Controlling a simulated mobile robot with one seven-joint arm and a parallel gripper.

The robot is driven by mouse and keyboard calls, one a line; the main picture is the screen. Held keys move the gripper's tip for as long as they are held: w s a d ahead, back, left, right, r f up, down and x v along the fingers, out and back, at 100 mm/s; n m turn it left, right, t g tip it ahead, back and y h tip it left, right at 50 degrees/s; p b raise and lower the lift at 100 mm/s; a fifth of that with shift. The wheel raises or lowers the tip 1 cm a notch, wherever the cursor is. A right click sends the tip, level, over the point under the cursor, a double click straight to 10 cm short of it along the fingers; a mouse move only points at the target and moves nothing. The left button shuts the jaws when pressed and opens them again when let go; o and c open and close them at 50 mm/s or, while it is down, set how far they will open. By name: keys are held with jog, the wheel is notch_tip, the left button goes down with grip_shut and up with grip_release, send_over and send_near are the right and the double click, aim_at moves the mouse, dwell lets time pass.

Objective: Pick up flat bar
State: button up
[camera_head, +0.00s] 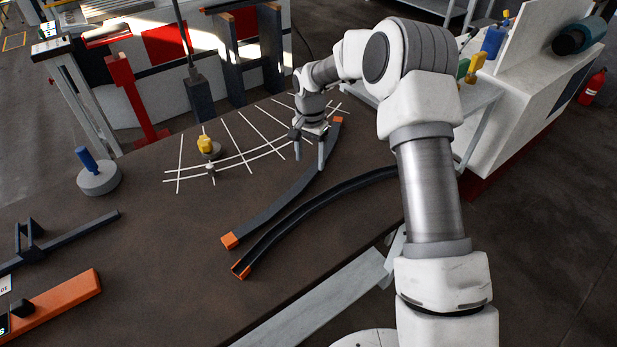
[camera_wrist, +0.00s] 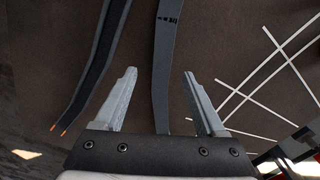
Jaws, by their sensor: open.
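The flat bar (camera_head: 280,201) is a long, slightly bent grey-blue strip with orange ends, lying on the brown table. My gripper (camera_head: 310,162) is open over the bar's far half, pointing down. In the wrist view, the flat bar (camera_wrist: 166,62) runs lengthwise between the two open fingers (camera_wrist: 160,73), apart from both, and passes out of sight behind the gripper body. Nothing is held. I cannot tell how far the fingertips are above the table.
A darker curved channel-like bar (camera_head: 310,212) lies just nearer, also visible in the wrist view (camera_wrist: 99,65). White grid lines (camera_head: 240,145), a yellow-knobbed piece (camera_head: 207,147) and a blue-handled round piece (camera_head: 98,178) are to the left. An orange block (camera_head: 60,300) lies front left.

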aim_at(308, 175)
jog(key=f, duration=0.5)
jog(key=shift+a+f, duration=0.2)
jog(key=shift+f, duration=0.1)
grip_shut()
jog(key=shift+w+r, duration=0.1)
jog(key=shift+r, duration=0.05)
dwell(1.1)
